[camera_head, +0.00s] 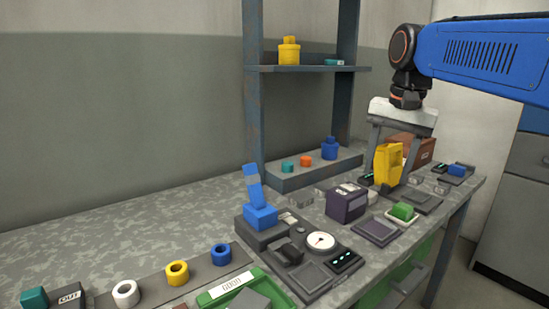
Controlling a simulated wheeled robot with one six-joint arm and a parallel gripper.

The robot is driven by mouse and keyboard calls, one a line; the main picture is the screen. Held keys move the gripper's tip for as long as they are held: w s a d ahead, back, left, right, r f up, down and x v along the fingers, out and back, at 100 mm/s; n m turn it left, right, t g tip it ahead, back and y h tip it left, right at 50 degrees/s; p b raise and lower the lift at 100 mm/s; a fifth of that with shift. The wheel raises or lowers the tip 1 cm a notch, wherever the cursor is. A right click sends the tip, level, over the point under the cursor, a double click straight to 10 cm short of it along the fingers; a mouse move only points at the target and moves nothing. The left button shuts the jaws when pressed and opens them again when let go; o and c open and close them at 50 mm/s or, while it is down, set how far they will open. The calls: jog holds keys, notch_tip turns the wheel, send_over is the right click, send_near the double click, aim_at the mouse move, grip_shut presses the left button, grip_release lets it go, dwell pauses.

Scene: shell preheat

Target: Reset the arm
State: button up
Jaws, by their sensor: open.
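My gripper (393,158) hangs at the right, above the far part of the bench, pointing down from my blue arm. Its two fingers are spread wide apart. A yellow upright block-like device (387,165) stands on the bench between or just in front of the fingers. I cannot tell whether they touch it. The lower ends of the fingers are partly hidden by the device.
Colored rings lie front left. A shelf (310,69) rises behind. The back left is clear.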

jog(key=s+d+f+n+t, duration=0.1)
jog(key=s+f+n, duration=0.2)
jog(key=s+f, duration=0.7)
jog(key=s+d+f+n+t, duration=0.2)
jog(key=s+f, duration=0.7)
jog(key=f, duration=0.5)
jog(key=shift+s+f+n+h, duration=0.3)
jog(key=shift+s+n, duration=0.1)
jog(key=shift+n, duration=0.4)
